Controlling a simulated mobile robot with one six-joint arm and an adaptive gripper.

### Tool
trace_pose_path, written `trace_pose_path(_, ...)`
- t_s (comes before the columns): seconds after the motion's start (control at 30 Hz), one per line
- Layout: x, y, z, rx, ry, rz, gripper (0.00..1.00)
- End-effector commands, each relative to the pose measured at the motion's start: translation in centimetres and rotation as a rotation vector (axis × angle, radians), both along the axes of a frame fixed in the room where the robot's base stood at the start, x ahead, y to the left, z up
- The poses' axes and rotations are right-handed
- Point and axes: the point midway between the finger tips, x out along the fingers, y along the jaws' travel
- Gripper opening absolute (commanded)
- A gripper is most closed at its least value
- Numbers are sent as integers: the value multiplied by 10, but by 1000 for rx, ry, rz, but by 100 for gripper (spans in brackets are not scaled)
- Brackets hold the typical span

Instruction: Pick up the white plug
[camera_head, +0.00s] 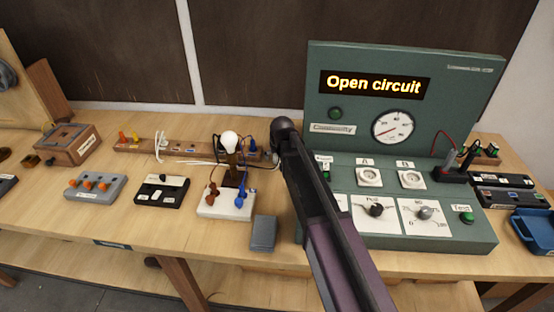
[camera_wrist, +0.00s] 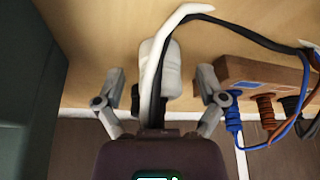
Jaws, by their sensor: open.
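The white plug (camera_wrist: 173,72) is in the wrist view, at the wooden surface between my gripper's two fingers. A white cable and a black cable cross in front of it and hide part of it. My gripper (camera_wrist: 160,84) is open, with a finger on either side of the plug and a visible gap on each side. I cannot tell how far the fingertips are above or below the plug. In the head view my arm covers this spot, and the plug is hidden there.
A wooden rail (camera_wrist: 262,75) with blue, orange and black plugs is close to the right finger in the wrist view. The green test panel (camera_head: 408,135), reading "Open circuit", stands right of my arm. A lamp (camera_head: 230,140) on a white base stands left.

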Motion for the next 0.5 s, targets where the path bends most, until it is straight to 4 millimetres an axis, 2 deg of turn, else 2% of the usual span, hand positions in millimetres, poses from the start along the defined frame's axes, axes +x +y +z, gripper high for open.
trace_pose_path(0.4, 0, 0, 0, 0, 0, 1, 90)
trace_pose_path(0.5, 0, 1, 0, 0, 0, 1, 60)
